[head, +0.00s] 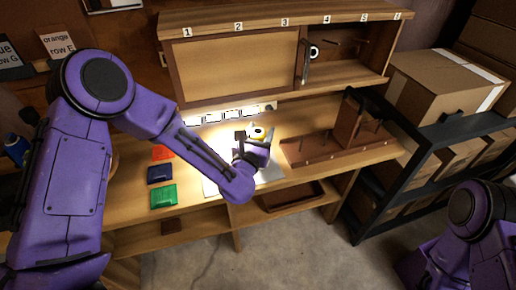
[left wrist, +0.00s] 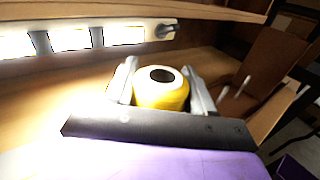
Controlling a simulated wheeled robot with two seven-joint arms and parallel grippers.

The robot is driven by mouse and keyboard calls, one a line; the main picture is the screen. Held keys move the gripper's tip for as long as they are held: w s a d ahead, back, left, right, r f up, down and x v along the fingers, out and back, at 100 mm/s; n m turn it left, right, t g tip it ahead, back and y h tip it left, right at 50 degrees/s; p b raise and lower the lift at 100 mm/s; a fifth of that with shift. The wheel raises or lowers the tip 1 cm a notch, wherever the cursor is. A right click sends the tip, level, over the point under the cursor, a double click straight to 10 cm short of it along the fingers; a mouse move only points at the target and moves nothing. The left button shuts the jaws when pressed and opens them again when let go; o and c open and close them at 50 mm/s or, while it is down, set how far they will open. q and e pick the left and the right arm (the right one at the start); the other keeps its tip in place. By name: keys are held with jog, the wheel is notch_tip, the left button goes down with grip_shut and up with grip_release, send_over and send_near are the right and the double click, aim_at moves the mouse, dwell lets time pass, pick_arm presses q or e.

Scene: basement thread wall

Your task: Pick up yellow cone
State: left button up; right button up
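The yellow cone (left wrist: 162,93) has a pale top with a dark round hole. In the left wrist view it stands between the two fingers of my left gripper (left wrist: 160,85), which press close on both its sides. In the head view the cone (head: 257,132) shows at the end of my left arm, over the lit part of the bench near a white sheet (head: 270,174). My left gripper (head: 249,143) is shut on it. The cone's lower part is hidden, so I cannot tell whether it touches the bench. My right gripper is out of view.
Red, blue and green pieces (head: 162,174) lie on the bench to the left. A wooden rack with pegs (head: 335,146) stands to the right. A numbered cabinet (head: 245,62) hangs above. A dark shelf with cardboard boxes (head: 440,85) is at right.

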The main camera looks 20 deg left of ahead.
aim_at(260, 128)
pick_arm(q)
grip_shut()
jog(key=shift+r, duration=0.1)
jog(key=shift+r, duration=0.25)
notch_tip(260, 128, up, 3)
jog(key=s+d+r+b, duration=0.1)
jog(key=s+d+r, duration=0.2)
jog(key=s, duration=0.3)
jog(key=s+d+r, duration=0.3)
jog(key=s+r, duration=0.3)
jog(key=shift+s+d+r+b, duration=0.2)
jog(key=shift+d+b, duration=0.2)
